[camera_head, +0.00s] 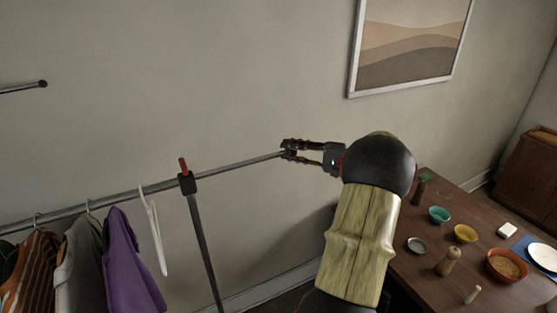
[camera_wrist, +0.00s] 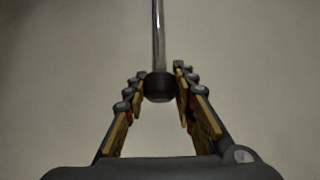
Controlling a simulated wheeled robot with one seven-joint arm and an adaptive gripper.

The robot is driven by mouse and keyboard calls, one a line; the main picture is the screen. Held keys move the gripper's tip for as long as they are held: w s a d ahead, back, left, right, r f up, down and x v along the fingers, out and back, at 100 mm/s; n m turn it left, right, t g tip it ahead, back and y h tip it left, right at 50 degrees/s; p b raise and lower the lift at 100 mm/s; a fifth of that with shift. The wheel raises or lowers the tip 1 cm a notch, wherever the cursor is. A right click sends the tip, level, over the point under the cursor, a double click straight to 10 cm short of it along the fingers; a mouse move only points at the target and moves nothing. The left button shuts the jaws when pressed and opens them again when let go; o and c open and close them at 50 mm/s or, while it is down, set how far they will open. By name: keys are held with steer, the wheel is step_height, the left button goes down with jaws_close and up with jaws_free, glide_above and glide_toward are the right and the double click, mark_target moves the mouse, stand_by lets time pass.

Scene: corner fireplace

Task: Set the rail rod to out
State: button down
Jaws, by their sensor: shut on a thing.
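The rail rod (camera_head: 240,164) is a thin metal bar that extends to the right from the clothes rail, past the black clamp (camera_head: 187,183) with its red lever (camera_head: 183,165). My gripper (camera_head: 288,150) is at the rod's right end, with its fingers around the end. In the wrist view, the rod (camera_wrist: 158,35) runs up from a dark round end cap (camera_wrist: 158,87), and my gripper's fingers (camera_wrist: 160,95) are shut on this cap from both sides. The fingers hide part of the rod's end in the head view.
An orange striped garment (camera_head: 33,270), a purple garment (camera_head: 128,265) and a white hanger (camera_head: 153,235) hang from the rail at left. A dark post (camera_head: 204,250) stands below the clamp. A table (camera_head: 415,285) with bowls is at right. A framed picture (camera_head: 410,50) hangs behind.

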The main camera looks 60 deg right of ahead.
steer(key=shift+s+d+f, duration=0.1)
steer(key=shift+s+d, duration=0.45)
steer(key=shift+d, duration=0.3)
steer(key=c, duration=1.8)
jaws_free()
steer(key=shift+d, duration=0.1)
steer(key=shift+c, duration=0.2)
steer(key=shift+o, duration=1.1)
steer(key=shift+s+d, duration=0.15)
steer(key=shift+o, duration=0.8)
steer(key=v, duration=1.2)
